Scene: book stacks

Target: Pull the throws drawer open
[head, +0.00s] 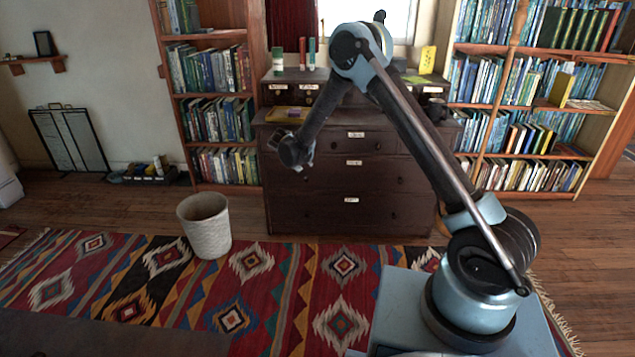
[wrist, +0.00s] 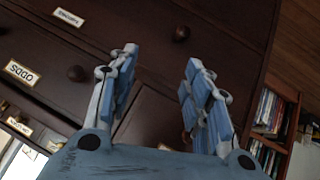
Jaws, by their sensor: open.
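A dark wooden chest of drawers (head: 335,215) stands against the far wall, its wide drawers shut as far as I can see. White labels sit on the drawer fronts, too small to read in the head view. In the wrist view, one label (wrist: 68,17) is hard to read, so I cannot tell which drawer is throws. A round knob (wrist: 182,33) shows just beyond my gripper (wrist: 160,58), and another knob (wrist: 77,73) lies to its left. My gripper is open and empty, with no knob between its fingers. In the head view my wrist partly hides it before the chest's left side.
A pale wastebasket (head: 205,228) stands on the patterned rug (head: 130,275), left of the chest. Bookshelves flank the chest, left (head: 180,85) and right (head: 510,140). The rug before the chest is mostly clear.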

